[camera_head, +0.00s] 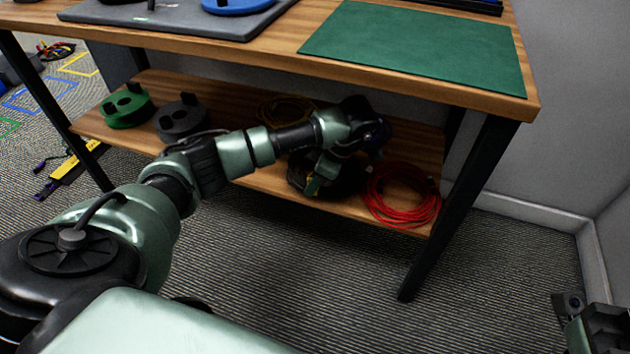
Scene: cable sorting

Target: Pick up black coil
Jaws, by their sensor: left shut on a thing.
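The black coil (345,182) lies on the lower wooden shelf of the table, between a yellow coil and a red coil. My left arm reaches in from the left, and my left gripper (314,184) is at the front of the black coil, shut on it. The forearm and wrist hide part of the coil and most of the fingers. My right gripper (598,330) shows only in part at the lower right corner, away from the shelf; its fingers cannot be made out.
A red coil (402,196) lies right beside the black coil. A yellow coil (285,108) is behind my forearm. A green reel (127,107) and a dark grey reel (182,119) stand on the shelf's left. The tabletop with a green mat (415,47) overhangs; a black table leg (460,208) stands at right.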

